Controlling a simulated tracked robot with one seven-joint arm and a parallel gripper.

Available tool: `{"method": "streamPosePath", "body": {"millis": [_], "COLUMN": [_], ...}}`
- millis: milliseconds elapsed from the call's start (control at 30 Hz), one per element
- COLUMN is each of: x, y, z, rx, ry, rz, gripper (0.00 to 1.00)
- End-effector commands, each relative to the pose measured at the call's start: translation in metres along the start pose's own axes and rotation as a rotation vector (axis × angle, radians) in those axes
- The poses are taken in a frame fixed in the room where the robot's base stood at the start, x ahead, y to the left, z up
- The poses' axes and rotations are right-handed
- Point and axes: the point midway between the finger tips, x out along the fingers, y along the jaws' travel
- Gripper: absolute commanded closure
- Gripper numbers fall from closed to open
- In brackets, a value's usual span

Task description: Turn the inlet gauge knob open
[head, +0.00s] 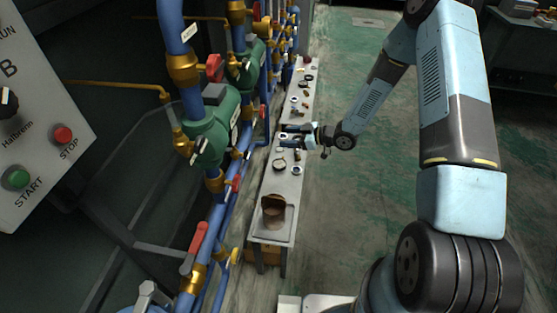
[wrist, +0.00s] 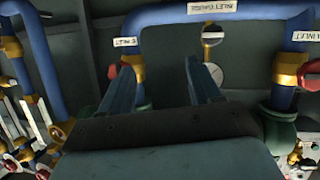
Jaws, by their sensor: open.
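In the wrist view, a white label (wrist: 213,6) reading INLET GAUGE sits on the blue pipe at the top. Below it hang a brass fitting (wrist: 211,29) and a pale round disc (wrist: 214,72), likely the gauge face, partly behind my right finger. I cannot make out the inlet gauge knob for certain. My gripper (wrist: 160,66) is open and empty, its two fingers pointing at the pipework with a gap between them. In the head view, my gripper (head: 286,133) reaches left toward the pipes, above the narrow bench.
Red knobs show left (wrist: 112,72) and right (wrist: 311,75) of my fingers in the wrist view. In the head view, a bench (head: 268,222) with small parts runs beside the pipes. A control panel (head: 48,95) stands at left. Green floor (head: 345,225) is clear right of the bench.

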Motion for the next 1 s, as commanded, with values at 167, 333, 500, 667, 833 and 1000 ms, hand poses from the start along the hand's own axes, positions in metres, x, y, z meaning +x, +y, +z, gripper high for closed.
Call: {"method": "streamPosePath", "body": {"millis": [167, 333, 500, 667, 833, 1000], "x": [0.022, 0.032, 0.035, 0.04, 0.053, 0.068], "y": [-0.041, -0.068, -0.08, -0.083, -0.085, -0.087], "z": [0.019, 0.027, 0.03, 0.028, 0.023, 0.017], "rx": [0.047, 0.082, 0.1, 0.102, 0.102, 0.101], "ry": [0.167, 0.289, 0.346, 0.356, 0.355, 0.355], "rz": [-0.08, -0.125, -0.144, -0.148, -0.148, -0.148], "gripper": [0.37, 0.37, 0.37, 0.37, 0.37, 0.37]}}
